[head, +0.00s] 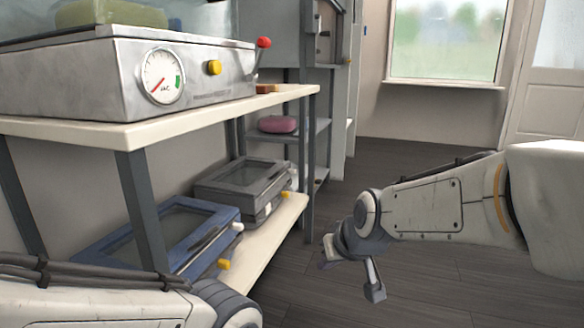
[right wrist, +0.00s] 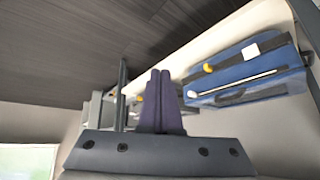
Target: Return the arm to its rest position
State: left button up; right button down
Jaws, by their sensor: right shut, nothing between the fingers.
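My right arm comes in from the right in the head view, over open floor to the right of the shelf unit. Its gripper (head: 328,254) hangs near the arm's end, in front of the lower shelf's right end. In the right wrist view the two dark fingers (right wrist: 161,102) lie together, shut, with nothing between them. My left arm shows only in part at the bottom left of the head view; its gripper is out of view.
A metal machine with a dial (head: 163,76) stands on the upper shelf (head: 110,128). A blue device (head: 190,222) and a grey device (head: 245,180) are on the lower shelf (head: 277,238). A pink item (head: 278,124) lies behind. The dark floor (head: 420,290) around the right arm is clear.

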jog(key=s+d+f+m+g+h, duration=0.3)
jog(key=s+d+f+g, duration=0.1)
jog(key=s+d+f, duration=0.9)
jog(key=s+a+r+n+g+p, duration=0.1)
jog(key=s+a+r+n+p, duration=0.1)
jog(key=s+a+r+p, duration=0.35)
jog(key=s+a+r+n+g+y+p, duration=0.1)
jog(key=s+a+r+n+p, duration=0.2)
jog(key=a+r+p, duration=0.45)
jog(key=s+a+r+n+g+p, duration=0.15)
jog(key=s+r+p, duration=0.25)
jog(key=r, duration=0.5)
pick_arm(q)
notch_tip(320, 180, up, 54)
jog(key=p, duration=3.7)
pick_arm(e)
notch_tip(320, 180, up, 37)
jog(key=shift+a+n, duration=0.35)
jog(key=shift+n, duration=0.1)
jog(key=shift+r+t, duration=0.1)
jog(key=shift+t, duration=0.15)
pick_arm(q)
jog(key=shift+c, duration=0.3)
